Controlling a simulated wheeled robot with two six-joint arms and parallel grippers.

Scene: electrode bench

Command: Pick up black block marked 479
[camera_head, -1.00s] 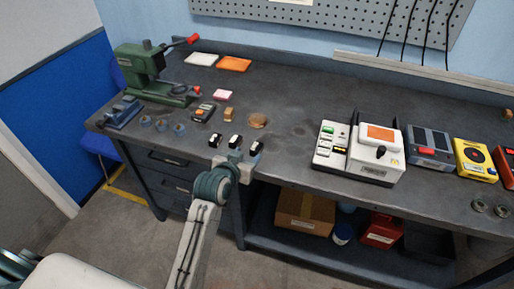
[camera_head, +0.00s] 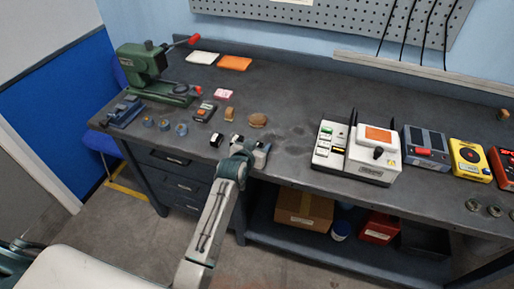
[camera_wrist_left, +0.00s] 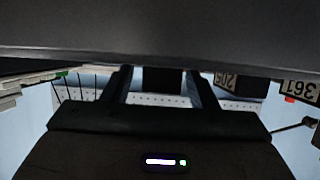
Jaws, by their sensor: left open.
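Three small black blocks with pale labels stand in a row near the bench's front edge: a left one (camera_head: 216,139), a middle one (camera_head: 236,140) and a right one (camera_head: 262,146). My left gripper (camera_head: 249,150) is open at the right block and partly covers it. In the left wrist view, a dark block (camera_wrist_left: 163,80) shows between the two fingers, apparently untouched; no number on it is readable. Blocks marked 205 (camera_wrist_left: 227,81) and 361 (camera_wrist_left: 301,89) show to its right. The number 479 is not readable in either view. My right gripper is not in view.
A white device with an orange panel (camera_head: 380,134) stands to the right of the blocks. A brown round piece (camera_head: 258,120) lies behind them. A green press (camera_head: 150,75) stands at the left. The bench top (camera_head: 300,100) behind the blocks is largely clear.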

